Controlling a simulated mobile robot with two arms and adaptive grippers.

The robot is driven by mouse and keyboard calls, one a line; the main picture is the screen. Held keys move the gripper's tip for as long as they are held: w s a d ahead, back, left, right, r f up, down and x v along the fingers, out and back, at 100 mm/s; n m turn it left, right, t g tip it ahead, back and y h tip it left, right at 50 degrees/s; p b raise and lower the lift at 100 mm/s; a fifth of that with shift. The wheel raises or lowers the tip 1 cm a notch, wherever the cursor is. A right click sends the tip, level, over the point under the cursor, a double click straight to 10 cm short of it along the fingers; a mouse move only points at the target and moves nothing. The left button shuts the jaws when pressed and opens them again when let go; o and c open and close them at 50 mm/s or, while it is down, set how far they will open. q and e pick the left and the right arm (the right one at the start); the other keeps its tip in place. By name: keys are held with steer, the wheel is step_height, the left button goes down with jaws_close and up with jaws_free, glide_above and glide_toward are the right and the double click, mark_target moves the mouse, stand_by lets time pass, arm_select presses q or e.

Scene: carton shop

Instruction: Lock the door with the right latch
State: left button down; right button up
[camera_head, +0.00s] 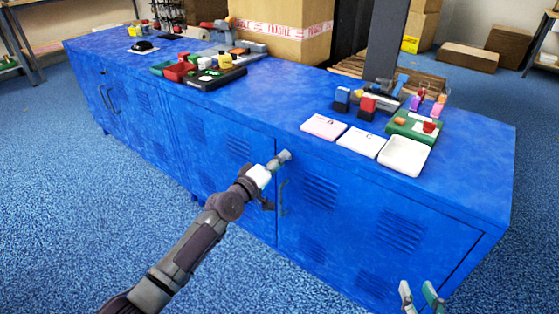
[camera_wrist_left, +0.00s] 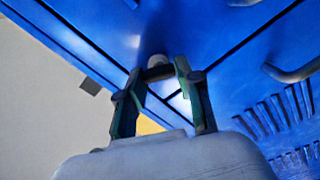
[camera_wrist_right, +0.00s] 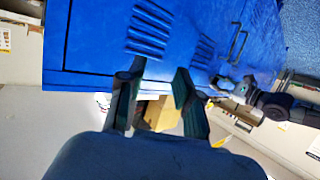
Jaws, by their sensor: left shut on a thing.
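A small grey latch knob (camera_head: 285,155) sits at the top front edge of the blue cabinet, above the seam beside a vented blue door (camera_head: 340,225). My left gripper (camera_head: 275,163) is at the latch, shut on it; in the left wrist view the knob (camera_wrist_left: 157,61) shows between the fingertips (camera_wrist_left: 160,76). The door's handle (camera_head: 283,198) is just below. The door looks flush with the cabinet front. My right gripper (camera_head: 420,292) is open and empty, low in front of the cabinet's right end; the right wrist view shows its fingers (camera_wrist_right: 157,78) apart.
Other door handles (camera_head: 112,102) stick out at the left. The blue carpet (camera_head: 60,200) in front is clear.

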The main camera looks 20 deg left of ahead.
arm_select(q)
steer(key=n, duration=0.3)
steer(key=shift+f, duration=0.1)
steer(key=shift+n+p, duration=0.3)
steer(key=shift+n, duration=1)
arm_select(e)
steer(key=shift+s+d+f+g+h, duration=0.2)
steer(key=shift+s+f+g, duration=0.25)
steer(key=shift+f, duration=0.25)
steer(key=shift+s+d+f+g+h, duration=0.1)
steer(key=shift+s+d+f+g, duration=0.1)
steer(key=shift+s+f+g, duration=0.35)
steer(key=shift+w+f, duration=0.1)
steer(key=shift+w, duration=0.05)
arm_select(q)
steer(key=c, duration=0.8)
jaws_free()
steer(key=shift+o, duration=0.2)
arm_select(e)
steer(key=shift+w+r, duration=0.15)
steer(key=shift+r, duration=0.05)
arm_select(q)
steer(key=v, duration=1.2)
